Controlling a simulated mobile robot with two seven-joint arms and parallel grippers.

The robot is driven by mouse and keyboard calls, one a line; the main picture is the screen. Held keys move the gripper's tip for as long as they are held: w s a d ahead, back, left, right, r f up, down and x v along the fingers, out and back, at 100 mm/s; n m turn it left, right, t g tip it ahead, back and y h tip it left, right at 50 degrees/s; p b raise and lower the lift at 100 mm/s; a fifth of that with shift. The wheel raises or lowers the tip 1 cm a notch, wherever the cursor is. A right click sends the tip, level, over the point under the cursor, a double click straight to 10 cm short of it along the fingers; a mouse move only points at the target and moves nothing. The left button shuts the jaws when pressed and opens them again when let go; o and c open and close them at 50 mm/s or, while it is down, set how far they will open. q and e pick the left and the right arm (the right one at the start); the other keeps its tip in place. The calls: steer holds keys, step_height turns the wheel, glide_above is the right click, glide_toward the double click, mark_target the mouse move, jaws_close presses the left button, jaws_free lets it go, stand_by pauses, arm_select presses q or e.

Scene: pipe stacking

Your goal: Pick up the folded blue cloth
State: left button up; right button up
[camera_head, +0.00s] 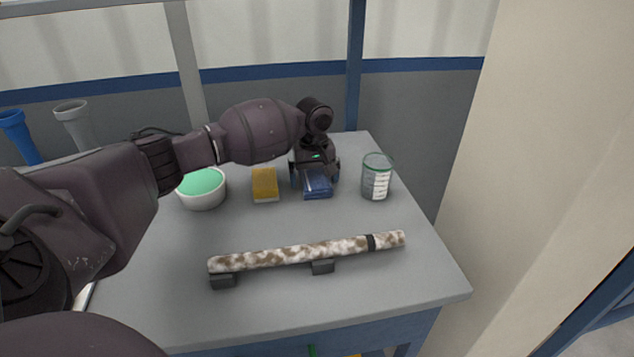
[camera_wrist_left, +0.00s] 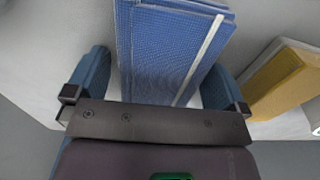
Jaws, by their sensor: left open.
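The folded blue cloth (camera_head: 317,186) lies on the grey table, between a yellow sponge and a glass jar. My left gripper (camera_head: 315,178) is above it, pointing down, with its fingers on either side of the cloth. In the left wrist view the cloth (camera_wrist_left: 172,50) with a pale stripe lies between the two blue fingers of my left gripper (camera_wrist_left: 160,85). The fingers are open, with a small gap visible beside the cloth. Part of the cloth is hidden by the gripper in the head view. My right gripper is not in view.
The yellow sponge (camera_head: 264,184) is close on the left and also shows in the wrist view (camera_wrist_left: 285,78). The jar (camera_head: 376,177) stands on the right. A bowl with green contents (camera_head: 202,187) is farther left. A mottled pipe (camera_head: 305,252) rests on dark supports in front.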

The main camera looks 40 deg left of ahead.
mark_target(314, 174)
arm_select(q)
steer(key=shift+r, duration=0.25)
steer(key=shift+c, duration=1.6)
steer(key=c, duration=0.5)
steer(key=shift+c, duration=0.5)
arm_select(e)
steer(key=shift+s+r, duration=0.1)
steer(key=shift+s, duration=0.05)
arm_select(q)
step_height(314, 174, up, 8)
steer(key=shift+r+p, duration=0.2)
steer(key=shift+p, duration=1)
step_height(314, 174, up, 12)
steer(key=p, duration=0.2)
steer(key=shift+f+p, duration=0.2)
steer(key=shift+p, duration=0.15)
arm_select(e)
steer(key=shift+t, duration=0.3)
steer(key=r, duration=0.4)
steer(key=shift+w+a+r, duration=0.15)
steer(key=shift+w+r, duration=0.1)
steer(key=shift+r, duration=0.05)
